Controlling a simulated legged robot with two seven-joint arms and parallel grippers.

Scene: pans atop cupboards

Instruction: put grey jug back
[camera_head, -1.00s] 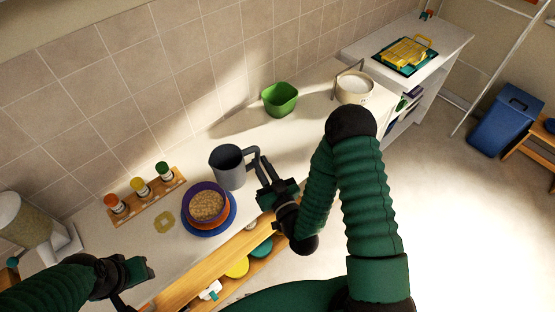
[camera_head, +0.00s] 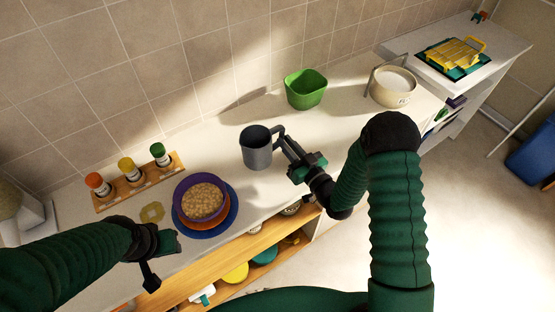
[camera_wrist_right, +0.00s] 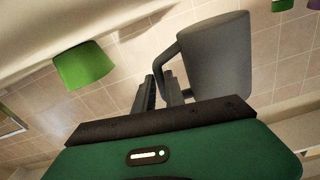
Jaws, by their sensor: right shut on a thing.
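The grey jug (camera_head: 257,151) is upright over the white counter, right of the bowl, with its handle to the right. My right gripper (camera_head: 287,143) is shut on the jug's handle. In the right wrist view the jug (camera_wrist_right: 216,58) fills the upper right and the two fingers (camera_wrist_right: 160,90) meet its handle. I cannot tell for sure whether the jug's base touches the counter. My left gripper (camera_head: 158,262) is at the lower left near the counter's front edge; its fingers are too unclear to read.
A purple bowl of cereal (camera_head: 203,197) stands on a blue plate (camera_head: 228,222). A spice rack (camera_head: 135,185) is behind it on the left. A green bowl (camera_head: 305,88) and a cream pot (camera_head: 394,88) stand farther right. The counter between jug and green bowl is clear.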

